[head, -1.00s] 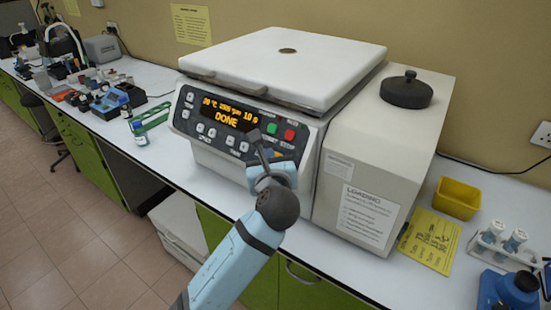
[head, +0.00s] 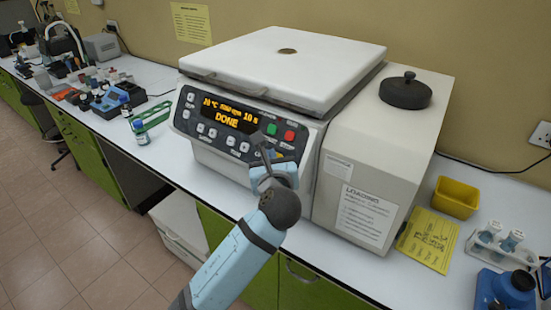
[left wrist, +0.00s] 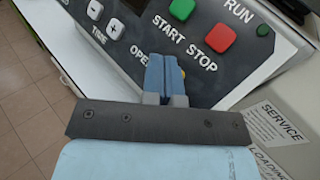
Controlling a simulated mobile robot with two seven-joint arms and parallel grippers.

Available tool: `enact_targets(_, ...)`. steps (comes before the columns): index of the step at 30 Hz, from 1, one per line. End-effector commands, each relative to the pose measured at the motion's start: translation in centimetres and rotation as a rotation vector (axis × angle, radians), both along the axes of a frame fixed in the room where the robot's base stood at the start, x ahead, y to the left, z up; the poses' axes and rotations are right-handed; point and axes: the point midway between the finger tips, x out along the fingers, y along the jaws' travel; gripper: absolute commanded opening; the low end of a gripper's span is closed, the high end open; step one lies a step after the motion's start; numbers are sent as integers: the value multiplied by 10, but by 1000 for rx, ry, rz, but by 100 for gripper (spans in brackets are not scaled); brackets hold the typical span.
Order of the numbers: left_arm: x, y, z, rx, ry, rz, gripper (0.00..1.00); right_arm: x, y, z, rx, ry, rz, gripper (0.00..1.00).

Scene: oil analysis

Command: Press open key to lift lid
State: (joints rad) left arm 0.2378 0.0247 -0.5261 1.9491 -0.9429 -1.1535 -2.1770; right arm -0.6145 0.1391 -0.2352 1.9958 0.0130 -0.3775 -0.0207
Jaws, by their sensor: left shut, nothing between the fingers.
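The centrifuge (head: 225,160) stands on the bench with its white lid (head: 290,60) down. Its front panel display (head: 230,115) reads DONE. My left gripper (head: 262,142) is at the lower right of the panel, its fingers shut and empty. In the left wrist view, the shut fingertips (left wrist: 165,72) are right beside the OPEN label (left wrist: 140,53) and cover most of the key there. A small yellow bit shows at their right edge. The green START key (left wrist: 182,8) and red STOP key (left wrist: 221,38) lie above them. I cannot tell whether the fingertips touch the panel. My right gripper is not in view.
The centrifuge's right housing carries a dark round knob (head: 405,92). A yellow bin (head: 457,197), a yellow sheet (head: 428,240) and a tube rack (head: 498,245) are on the bench at the right. A green rack (head: 150,116) and bottles stand at the left.

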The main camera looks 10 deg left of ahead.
Motion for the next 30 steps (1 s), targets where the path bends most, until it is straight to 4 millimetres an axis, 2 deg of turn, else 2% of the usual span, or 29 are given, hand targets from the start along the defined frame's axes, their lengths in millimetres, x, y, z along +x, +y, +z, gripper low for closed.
enact_targets(30, 6, -2, -3, 0, 1, 0, 0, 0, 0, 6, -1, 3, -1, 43)
